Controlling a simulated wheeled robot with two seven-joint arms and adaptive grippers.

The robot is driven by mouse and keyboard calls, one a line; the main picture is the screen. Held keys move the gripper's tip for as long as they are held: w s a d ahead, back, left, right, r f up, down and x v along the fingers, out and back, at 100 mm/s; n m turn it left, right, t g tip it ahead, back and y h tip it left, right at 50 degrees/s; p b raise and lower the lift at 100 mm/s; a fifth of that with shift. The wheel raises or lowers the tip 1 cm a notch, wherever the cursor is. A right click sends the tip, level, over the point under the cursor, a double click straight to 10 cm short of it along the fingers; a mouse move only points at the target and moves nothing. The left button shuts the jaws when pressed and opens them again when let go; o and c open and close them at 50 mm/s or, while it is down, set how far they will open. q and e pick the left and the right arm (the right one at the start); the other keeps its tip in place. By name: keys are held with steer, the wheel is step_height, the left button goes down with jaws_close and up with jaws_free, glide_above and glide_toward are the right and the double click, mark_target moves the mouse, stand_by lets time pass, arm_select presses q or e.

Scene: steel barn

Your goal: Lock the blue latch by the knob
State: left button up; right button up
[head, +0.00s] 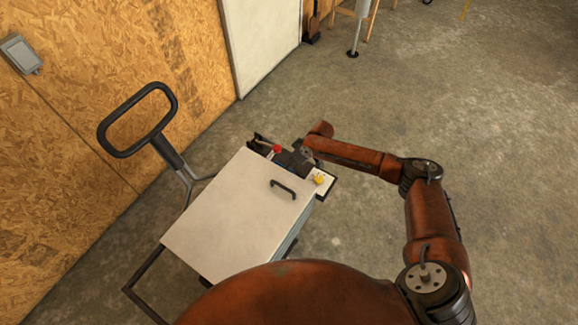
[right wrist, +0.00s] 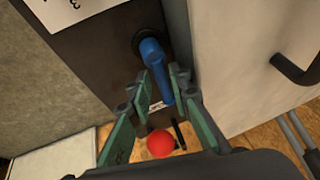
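The blue latch (right wrist: 154,63) shows in the right wrist view as a blue lever on a round dark mount, on a dark panel (right wrist: 98,50). My right gripper (right wrist: 162,82) is open, its green-padded fingers on either side of the lever's free end. I cannot tell whether either finger touches it. In the head view my right gripper (head: 305,152) is at the panel on the cart's far end, and the blue latch is mostly hidden there. My left gripper is not in view.
A red knob (right wrist: 160,143) is close to the right gripper; it also shows in the head view (head: 277,148). A yellow knob (head: 319,180) is right of it. The white cart (head: 225,215) has a black handle (head: 283,189). Concrete floor to the right is clear.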

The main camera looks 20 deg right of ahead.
steer(key=shift+c, duration=0.3)
jaws_close()
